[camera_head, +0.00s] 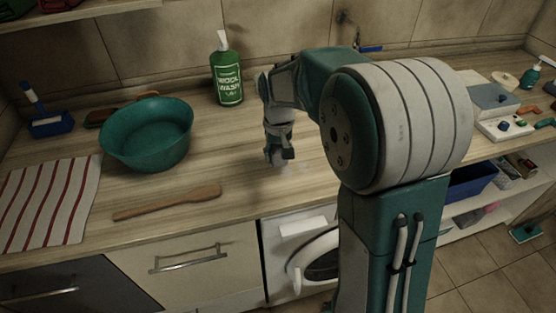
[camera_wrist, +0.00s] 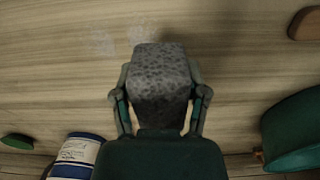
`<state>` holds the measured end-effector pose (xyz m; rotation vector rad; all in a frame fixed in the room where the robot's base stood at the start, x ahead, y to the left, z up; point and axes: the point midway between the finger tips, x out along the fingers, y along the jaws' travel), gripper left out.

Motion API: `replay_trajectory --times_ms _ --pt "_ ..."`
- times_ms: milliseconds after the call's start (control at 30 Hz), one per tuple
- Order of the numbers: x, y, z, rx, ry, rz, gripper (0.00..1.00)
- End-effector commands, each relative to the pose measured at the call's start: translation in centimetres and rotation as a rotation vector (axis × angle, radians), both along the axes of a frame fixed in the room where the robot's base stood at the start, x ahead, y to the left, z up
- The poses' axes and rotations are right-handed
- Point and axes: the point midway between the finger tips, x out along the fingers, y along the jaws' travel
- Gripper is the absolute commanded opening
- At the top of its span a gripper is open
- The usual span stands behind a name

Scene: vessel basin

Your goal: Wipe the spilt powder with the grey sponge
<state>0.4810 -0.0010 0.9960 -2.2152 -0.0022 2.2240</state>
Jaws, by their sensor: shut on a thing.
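My gripper (camera_head: 277,157) points down low over the wooden worktop in the middle of the head view. It is shut on the grey speckled sponge (camera_wrist: 160,82), which sits between its fingers in the wrist view. In the head view the gripper mostly hides the sponge. The spilt powder (camera_wrist: 104,42) shows as faint whitish patches on the worktop, just beyond the sponge's upper left in the wrist view. I cannot tell whether the sponge touches the worktop.
A green wool wash bottle (camera_head: 226,72) stands behind. A blue and white container (camera_wrist: 78,155) shows in the wrist view. The worktop's front edge is near.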

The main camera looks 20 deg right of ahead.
Motion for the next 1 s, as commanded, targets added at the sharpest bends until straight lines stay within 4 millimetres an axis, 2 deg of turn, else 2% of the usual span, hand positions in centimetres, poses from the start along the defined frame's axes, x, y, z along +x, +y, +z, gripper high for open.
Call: replay_trajectory --times_ms 200,333,1000 --pt "-0.2 0.0 2.0 0.0 -0.002 0.001 0.2" --pt "-0.3 0.0 2.6 0.0 -0.001 0.0 0.2" --pt "-0.4 0.0 2.6 0.0 0.0 0.0 0.2"
